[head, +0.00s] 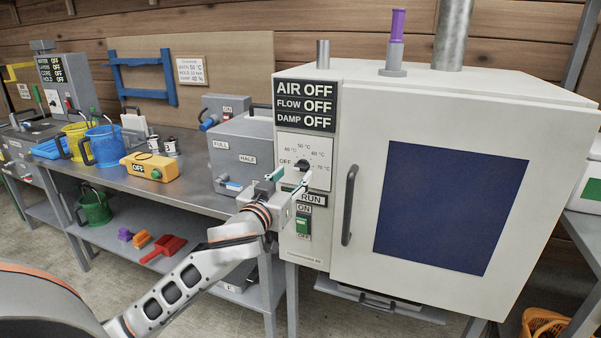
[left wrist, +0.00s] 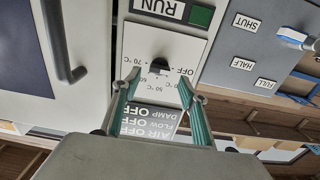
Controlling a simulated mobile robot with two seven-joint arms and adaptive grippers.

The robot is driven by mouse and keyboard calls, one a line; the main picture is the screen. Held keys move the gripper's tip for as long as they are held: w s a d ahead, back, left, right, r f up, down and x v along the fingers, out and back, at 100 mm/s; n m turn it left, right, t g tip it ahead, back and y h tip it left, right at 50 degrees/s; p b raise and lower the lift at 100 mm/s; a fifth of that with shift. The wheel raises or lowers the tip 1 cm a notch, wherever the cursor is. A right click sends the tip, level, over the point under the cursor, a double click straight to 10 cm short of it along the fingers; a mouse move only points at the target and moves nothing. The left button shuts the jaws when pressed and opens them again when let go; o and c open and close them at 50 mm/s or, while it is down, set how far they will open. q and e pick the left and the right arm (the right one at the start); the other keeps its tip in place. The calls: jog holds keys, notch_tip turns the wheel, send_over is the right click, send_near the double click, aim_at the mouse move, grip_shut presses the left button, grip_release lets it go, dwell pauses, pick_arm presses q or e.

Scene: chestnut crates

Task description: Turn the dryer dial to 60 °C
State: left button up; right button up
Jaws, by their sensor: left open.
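The dryer (head: 345,90) is a white cabinet with a dark blue window. Its dial (head: 302,165) is a black knob on a white plate with a scale from OFF to 70 °C; I cannot tell for sure where it points. Its display (head: 305,106) reads OFF for AIR, FLOW and DAMP. My left gripper (head: 293,175) is open in front of the plate. In the left wrist view the dial (left wrist: 161,66) appears upside down, just beyond and between the open green fingertips (left wrist: 158,80); contact is not clear. My right gripper is not in view.
The door handle (head: 349,205) stands out right of the dial, and a green switch (head: 302,225) sits below it. A grey box (head: 240,150) marked FULL and HALF stands left. A yellow device (head: 152,166) and a blue jug (head: 103,146) stand along the bench.

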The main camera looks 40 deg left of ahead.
aim_at(300, 169)
pick_arm(q)
jog(key=shift+b+x, duration=0.3)
jog(key=shift+x, duration=1.9)
jog(key=shift+d, duration=0.1)
jog(key=c, duration=1.1)
